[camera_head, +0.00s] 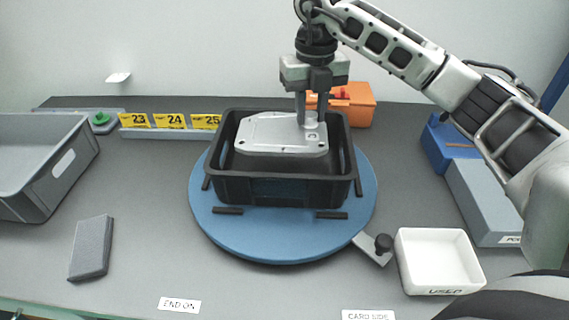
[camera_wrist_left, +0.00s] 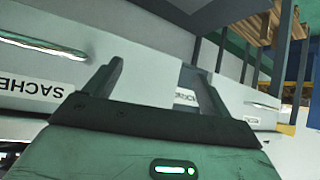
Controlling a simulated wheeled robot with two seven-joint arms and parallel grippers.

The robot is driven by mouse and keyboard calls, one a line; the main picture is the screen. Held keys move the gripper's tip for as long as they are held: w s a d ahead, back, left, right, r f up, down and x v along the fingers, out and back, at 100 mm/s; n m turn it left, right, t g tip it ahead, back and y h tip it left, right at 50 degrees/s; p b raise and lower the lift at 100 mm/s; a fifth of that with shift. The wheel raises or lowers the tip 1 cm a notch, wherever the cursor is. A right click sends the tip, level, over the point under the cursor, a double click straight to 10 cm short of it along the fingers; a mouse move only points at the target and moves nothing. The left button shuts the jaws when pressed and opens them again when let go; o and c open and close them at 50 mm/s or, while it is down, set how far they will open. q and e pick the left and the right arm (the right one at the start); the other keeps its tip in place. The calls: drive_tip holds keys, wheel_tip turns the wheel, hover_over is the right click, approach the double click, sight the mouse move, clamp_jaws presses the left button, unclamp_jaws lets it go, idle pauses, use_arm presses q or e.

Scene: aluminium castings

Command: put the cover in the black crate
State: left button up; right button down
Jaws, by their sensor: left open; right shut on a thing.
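The cover (camera_head: 275,135) is a flat, light grey metal casting. It is in the head view, inside the opening of the black crate (camera_head: 262,190), near rim height. Whether it touches the crate floor is hidden. The crate stands on a round blue turntable (camera_head: 285,245). My right gripper (camera_head: 311,118) points down from above and is shut on the cover at its right rear part. My left gripper (camera_wrist_left: 160,85) shows only in the left wrist view. Its fingers are apart with nothing between them, facing white drawer-like fronts with labels.
A grey crate (camera_head: 75,165) stands at the left and a grey block (camera_head: 91,247) in front of it. A white tray (camera_head: 438,261) and a clamp (camera_head: 374,248) are at the right front. An orange box (camera_head: 355,105) is behind the crate. Blue and grey bins (camera_head: 480,200) stand at the right.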

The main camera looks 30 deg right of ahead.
wheel_tip(320, 180, down, 5)
drive_tip(key=shift+f+p, duration=0.2)
drive_tip(key=shift+p, duration=0.25)
wheel_tip(320, 180, down, 4)
drive_tip(key=shift+r+p, duration=0.2)
drive_tip(key=shift+p, duration=0.1)
drive_tip(key=shift+f, duration=0.3)
drive_tip(key=shift+f, duration=0.2)
drive_tip(key=c, duration=1.1)
unclamp_jaws()
drive_tip(key=shift+c, duration=0.2)
drive_tip(key=shift+r, duration=0.1)
